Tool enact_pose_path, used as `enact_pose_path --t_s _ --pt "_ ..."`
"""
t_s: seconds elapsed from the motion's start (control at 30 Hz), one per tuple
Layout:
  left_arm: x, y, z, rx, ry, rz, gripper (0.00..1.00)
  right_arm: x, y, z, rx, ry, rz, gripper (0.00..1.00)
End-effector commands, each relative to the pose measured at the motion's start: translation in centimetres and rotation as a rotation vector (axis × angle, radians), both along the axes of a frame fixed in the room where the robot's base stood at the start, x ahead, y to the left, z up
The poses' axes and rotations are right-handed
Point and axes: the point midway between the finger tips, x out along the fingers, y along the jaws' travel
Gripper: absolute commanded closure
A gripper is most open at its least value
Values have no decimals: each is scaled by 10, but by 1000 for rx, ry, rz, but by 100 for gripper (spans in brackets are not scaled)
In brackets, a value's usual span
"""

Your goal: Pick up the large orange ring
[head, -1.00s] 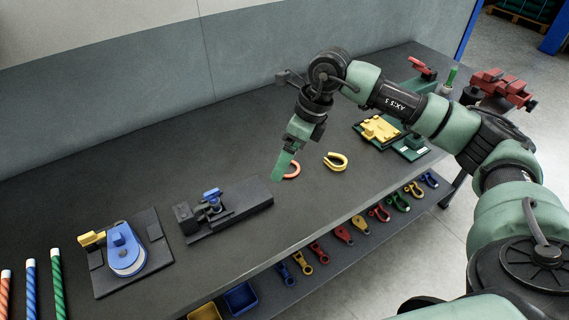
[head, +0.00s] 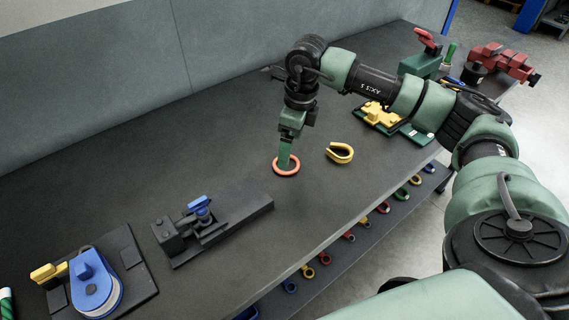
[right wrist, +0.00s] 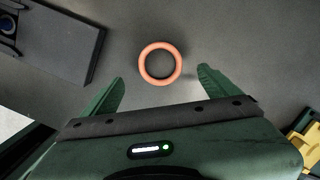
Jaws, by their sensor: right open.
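The large orange ring (head: 287,172) lies flat on the dark bench top. My right gripper (head: 285,163) points down over it in the head view and covers part of it. In the right wrist view the whole ring (right wrist: 160,63) shows just beyond the fingertips, centred between the two green fingers (right wrist: 161,77). The fingers are apart and nothing is between them; the right gripper is open. My left gripper is not in view.
A yellow open hook-shaped piece (head: 340,153) lies right of the ring. A black fixture with a blue knob (head: 200,205) stands to the left. A blue pulley block (head: 94,284) is at lower left. Yellow and green parts (head: 383,116) lie behind. Bench around the ring is clear.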

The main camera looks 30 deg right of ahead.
Motion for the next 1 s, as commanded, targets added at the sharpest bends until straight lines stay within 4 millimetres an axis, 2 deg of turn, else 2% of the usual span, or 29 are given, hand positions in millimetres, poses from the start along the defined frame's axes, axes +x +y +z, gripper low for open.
enact_pose_path --t_s 0.2,0.33,0.47,0.63,0.67,0.9,1.0 --pt "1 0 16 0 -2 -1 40 6 3 -26 1 6 0 10" --pt "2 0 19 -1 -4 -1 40 8 4 -45 0 4 0 10" --pt "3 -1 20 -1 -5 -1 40 9 4 -53 0 1 2 10" --pt "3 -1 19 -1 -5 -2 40 9 4 -54 0 0 2 10" --pt "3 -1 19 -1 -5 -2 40 9 4 -54 0 0 2 12" --pt "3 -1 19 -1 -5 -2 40 9 4 -53 0 0 1 79" --pt "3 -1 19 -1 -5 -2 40 9 4 -53 1 -1 1 82"
